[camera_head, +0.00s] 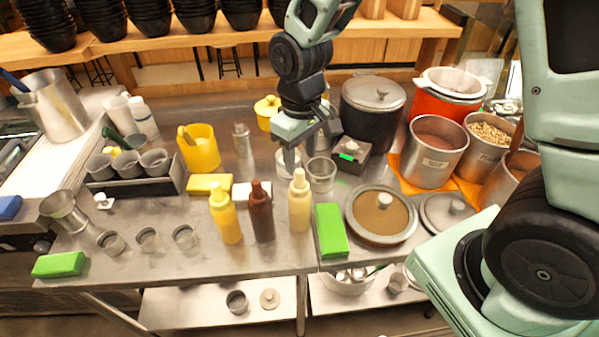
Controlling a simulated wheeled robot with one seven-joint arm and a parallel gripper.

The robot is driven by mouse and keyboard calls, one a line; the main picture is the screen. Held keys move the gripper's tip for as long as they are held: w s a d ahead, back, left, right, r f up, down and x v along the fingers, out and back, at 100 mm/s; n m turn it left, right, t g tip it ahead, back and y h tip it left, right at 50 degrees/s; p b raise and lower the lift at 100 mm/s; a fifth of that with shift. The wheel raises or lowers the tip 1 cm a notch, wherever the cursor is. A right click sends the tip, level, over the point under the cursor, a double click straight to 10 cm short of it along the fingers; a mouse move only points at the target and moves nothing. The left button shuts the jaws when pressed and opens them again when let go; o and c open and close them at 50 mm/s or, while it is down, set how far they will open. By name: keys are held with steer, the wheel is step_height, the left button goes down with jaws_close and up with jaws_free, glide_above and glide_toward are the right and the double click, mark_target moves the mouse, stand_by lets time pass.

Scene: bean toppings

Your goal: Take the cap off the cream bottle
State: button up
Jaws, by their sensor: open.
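The cream bottle (299,209) stands upright on the steel counter, to the right of a brown bottle and a yellow bottle. Its pointed cream cap (299,180) is on top. My gripper (304,150) is open, pointing down behind the cream bottle and apart from the cap. One finger shows in front of a pale cup; the other finger is partly hidden.
A brown bottle (261,213) and a yellow bottle (226,216) stand close on the left. A green block (330,231) and a lidded round pan (353,226) lie to the right. A metal cup (320,177) stands just behind. Small metal cups line the front left.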

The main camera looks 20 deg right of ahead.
mark_target(300, 172)
steer(key=shift+w+f+p, duration=0.15)
steer(key=shift+f+p, duration=0.5)
steer(key=shift+f, duration=0.9)
steer(key=shift+w+f+p, duration=0.1)
steer(key=shift+f+p, duration=0.5)
steer(key=shift+f, duration=0.9)
steer(key=c, duration=0.8)
